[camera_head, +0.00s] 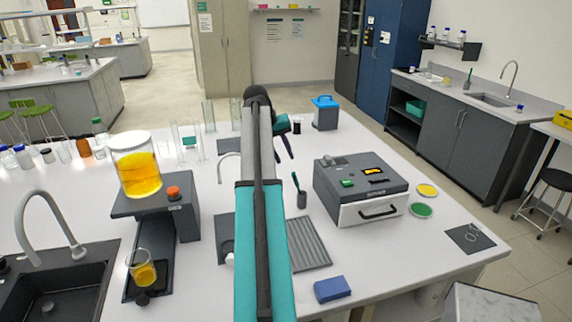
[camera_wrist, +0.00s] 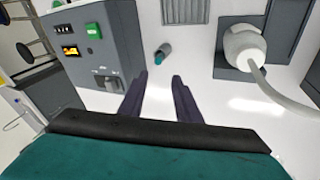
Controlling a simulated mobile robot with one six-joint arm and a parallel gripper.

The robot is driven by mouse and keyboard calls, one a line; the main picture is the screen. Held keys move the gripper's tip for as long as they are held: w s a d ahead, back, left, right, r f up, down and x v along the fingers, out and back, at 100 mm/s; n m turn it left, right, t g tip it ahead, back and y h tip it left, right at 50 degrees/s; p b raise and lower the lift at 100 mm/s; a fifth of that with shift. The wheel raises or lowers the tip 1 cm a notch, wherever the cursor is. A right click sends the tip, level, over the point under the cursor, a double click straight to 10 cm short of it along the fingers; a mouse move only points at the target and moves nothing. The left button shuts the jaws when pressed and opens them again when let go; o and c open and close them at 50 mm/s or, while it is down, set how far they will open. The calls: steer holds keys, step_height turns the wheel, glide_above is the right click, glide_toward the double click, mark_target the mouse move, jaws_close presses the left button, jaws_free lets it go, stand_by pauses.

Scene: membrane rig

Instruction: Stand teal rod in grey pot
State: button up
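The teal rod (camera_head: 295,180) stands in the small grey pot (camera_head: 302,200) on the white bench, left of the grey box instrument. It leans a little to the left, with its upper end out of the pot. In the wrist view the teal rod's end (camera_wrist: 158,62) shows at the mouth of the grey pot (camera_wrist: 165,48). My gripper (camera_head: 285,157) is above the bench, behind the pot in the head view. In the wrist view my gripper (camera_wrist: 159,78) is open, with nothing between its fingers, apart from the rod and pot.
The grey instrument (camera_head: 361,190) stands right of the pot. A ribbed grey tray (camera_head: 309,245) and a blue block (camera_head: 332,289) lie nearer. A blue-lidded container (camera_head: 326,114) stands further back. A stand with a yellow-filled jar (camera_head: 137,168) is at left.

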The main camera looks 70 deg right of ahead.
steer(key=shift+b+v, duration=0.3)
steer(key=shift+v, duration=0.85)
steer(key=shift+w, duration=0.1)
